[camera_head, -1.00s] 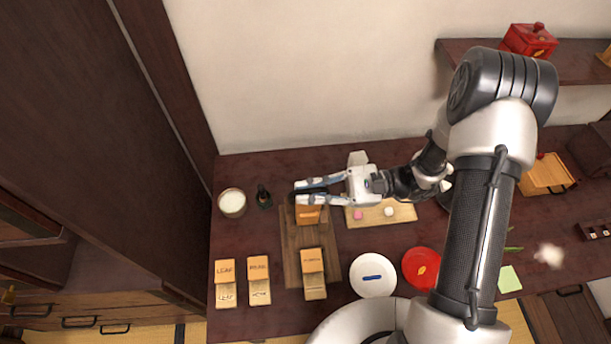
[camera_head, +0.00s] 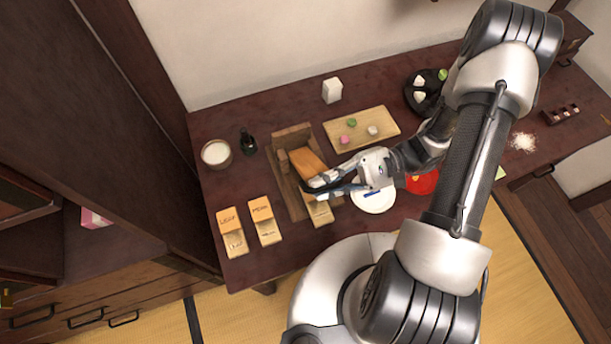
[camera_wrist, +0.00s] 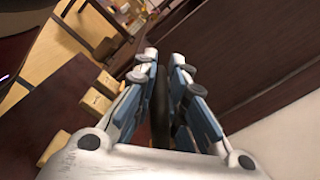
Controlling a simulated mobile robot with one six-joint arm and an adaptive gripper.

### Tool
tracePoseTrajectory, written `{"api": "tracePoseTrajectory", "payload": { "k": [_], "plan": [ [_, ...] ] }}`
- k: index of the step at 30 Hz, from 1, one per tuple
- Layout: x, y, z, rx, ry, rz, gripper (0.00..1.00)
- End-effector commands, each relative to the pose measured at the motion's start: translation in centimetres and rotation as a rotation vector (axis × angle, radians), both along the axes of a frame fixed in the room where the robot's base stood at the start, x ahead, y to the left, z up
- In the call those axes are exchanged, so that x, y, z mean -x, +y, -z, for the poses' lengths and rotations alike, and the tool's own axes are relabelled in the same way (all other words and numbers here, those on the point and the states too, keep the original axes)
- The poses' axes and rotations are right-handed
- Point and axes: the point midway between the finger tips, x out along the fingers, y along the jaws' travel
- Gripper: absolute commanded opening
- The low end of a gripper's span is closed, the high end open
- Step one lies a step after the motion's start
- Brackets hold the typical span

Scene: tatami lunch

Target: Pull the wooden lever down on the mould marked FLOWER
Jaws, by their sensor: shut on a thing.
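A wooden press stands on a dark brown board (camera_head: 283,186) on the table. Its orange-brown lever (camera_head: 307,163) slopes from the back block down toward the front. My gripper (camera_head: 316,186) is at the lever's front end, shut on its handle. In the wrist view a dark bar (camera_wrist: 160,112), which looks like this handle, lies between the fingers. A pale wooden mould (camera_head: 320,213) shows just in front of my gripper, partly hidden by it. Its FLOWER marking cannot be read here.
The LEAF mould (camera_head: 230,220) and a second labelled mould (camera_head: 262,210) stand at left. A cup (camera_head: 216,153) and a dark bottle (camera_head: 247,142) are behind them. A tray (camera_head: 378,118) of sweets, a white plate (camera_head: 376,201) and a red plate (camera_head: 424,184) lie at right.

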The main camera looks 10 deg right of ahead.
Motion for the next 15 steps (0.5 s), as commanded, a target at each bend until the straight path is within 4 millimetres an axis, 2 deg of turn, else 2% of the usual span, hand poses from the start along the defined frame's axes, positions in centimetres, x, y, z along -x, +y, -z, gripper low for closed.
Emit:
{"api": "tracePoseTrajectory", "payload": {
  "k": [6, 11, 15],
  "plan": [
    [2.4, -0.2, 3.6, -0.005, 0.019, 0.002, 0.00],
    [3.7, -0.5, 6.4, -0.007, 0.015, 0.000, 0.00],
    [4.4, -0.6, 8.5, -0.026, -0.054, -0.001, 0.00]
  ]
}}
